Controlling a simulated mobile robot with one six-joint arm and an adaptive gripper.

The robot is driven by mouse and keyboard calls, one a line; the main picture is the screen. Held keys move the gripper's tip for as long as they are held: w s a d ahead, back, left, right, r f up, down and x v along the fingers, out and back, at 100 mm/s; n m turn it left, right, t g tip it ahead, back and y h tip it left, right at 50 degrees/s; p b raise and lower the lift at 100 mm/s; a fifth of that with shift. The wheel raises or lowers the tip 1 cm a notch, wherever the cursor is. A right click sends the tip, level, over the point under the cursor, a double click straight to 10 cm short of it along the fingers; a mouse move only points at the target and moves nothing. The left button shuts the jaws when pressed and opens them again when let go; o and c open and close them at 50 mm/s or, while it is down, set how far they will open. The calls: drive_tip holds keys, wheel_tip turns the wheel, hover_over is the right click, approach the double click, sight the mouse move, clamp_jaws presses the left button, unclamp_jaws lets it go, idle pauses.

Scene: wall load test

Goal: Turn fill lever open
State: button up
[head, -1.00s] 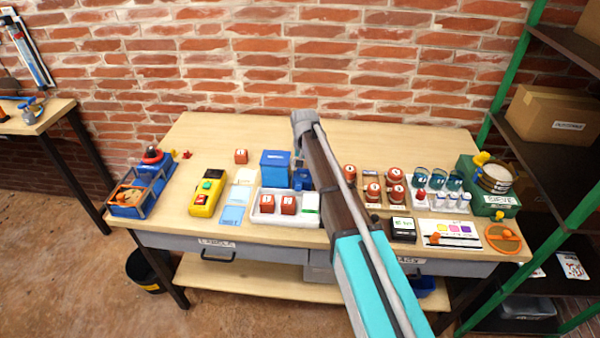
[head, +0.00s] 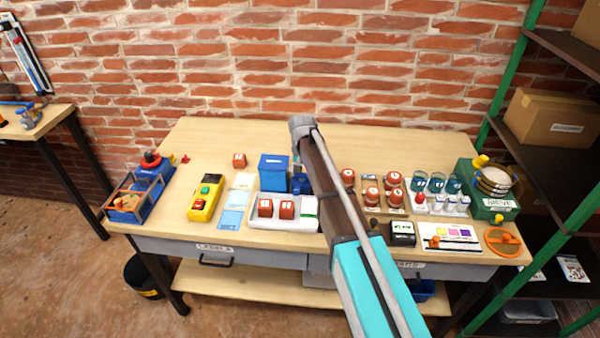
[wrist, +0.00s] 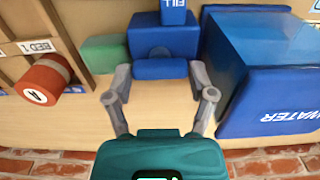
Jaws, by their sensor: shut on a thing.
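In the wrist view, a blue block (wrist: 164,38) stands behind a smaller blue part marked FILL (wrist: 174,6). A short blue bar, the fill lever (wrist: 160,69), sticks out from the block towards me. My gripper (wrist: 160,76) has a finger on each side of the bar and is shut on it. The large blue WATER box (wrist: 265,75) stands close beside the right finger. In the head view, the blue box (head: 273,174) shows left of my arm, with a bit of the blue fill unit (head: 300,184) beside it. My arm hides my fingers there.
A white tray with red blocks (head: 283,225) is in front. Red jars (head: 371,196) stand right of my arm. The table's back is clear.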

drive_tip(key=shift+n, duration=0.6)
drive_tip(key=n, duration=0.3)
drive_tip(key=shift+n, duration=0.3)
drive_tip(key=n, duration=0.9)
drive_tip(key=shift+s, duration=0.1)
drive_tip(key=n, duration=0.4)
drive_tip(key=o, duration=0.9)
drive_tip(key=shift+c, duration=0.2)
